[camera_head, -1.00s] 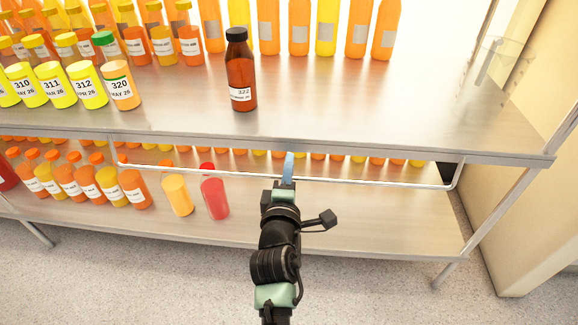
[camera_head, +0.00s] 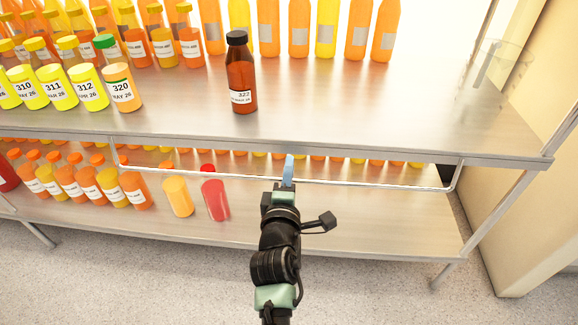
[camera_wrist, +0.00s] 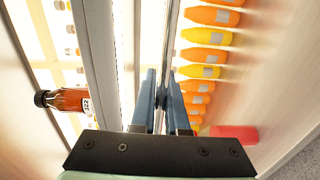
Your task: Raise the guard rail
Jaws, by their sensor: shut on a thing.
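The guard rail (camera_head: 380,184) is a thin, pale metal bar with bent ends. It hangs just below the front edge of the upper shelf (camera_head: 330,147), in front of the gap above the lower shelf. My gripper (camera_head: 288,170) is at the middle of the rail, its blue fingers shut on it. In the wrist view the rail (camera_wrist: 169,45) runs away between the fingertips (camera_wrist: 158,88). The fingers hide the gripped stretch of rail.
A dark brown bottle labelled 322 (camera_head: 240,75) stands alone near the upper shelf's front. Yellow and orange bottles crowd its left and back. A red bottle (camera_head: 215,198) stands on the lower shelf left of my gripper. The upper shelf's right side is bare.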

